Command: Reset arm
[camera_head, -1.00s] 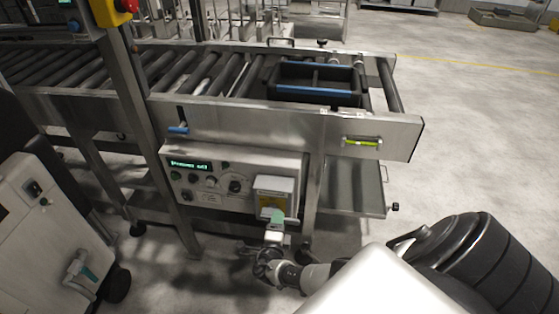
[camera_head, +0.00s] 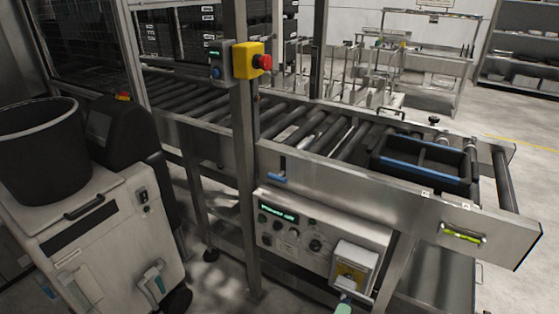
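The control panel (camera_head: 280,238) is on the near side of the roller conveyor, with a lit green display, several knobs and a box with a yellow front (camera_head: 353,268) at its right end. A pale green tip, likely of my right gripper (camera_head: 343,308), shows at the bottom edge just below that box. The rest of that gripper and its arm are out of frame, so its opening is hidden. I cannot tell whether it touches the box. My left gripper is not in view.
A black tray with blue edges (camera_head: 416,172) sits on the rollers (camera_head: 325,138) at the right end. A post with a yellow box and red button (camera_head: 263,62) stands in front. A white cart (camera_head: 110,235) carrying a dark bin (camera_head: 42,155) is at left.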

